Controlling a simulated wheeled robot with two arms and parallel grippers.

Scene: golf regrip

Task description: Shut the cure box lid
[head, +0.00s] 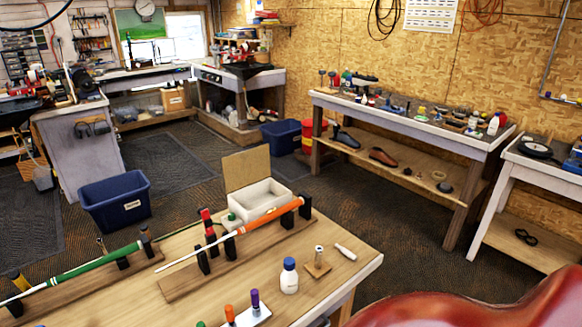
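The cure box (268,204) is a white open-topped box at the back of the wooden bench. Its tan lid (247,168) stands raised, roughly upright, at the box's back edge, so the box is open. A club with an orange grip (269,213) rests in black holders in front of the box and hides part of its front. Neither of my grippers shows in the head view.
A club with a green grip (95,263) rests on holders at left. A blue-capped white bottle (289,277), a small wooden stand (317,269) and a white tube (345,252) stand or lie at the bench's right. A blue bin (115,203) is on the floor.

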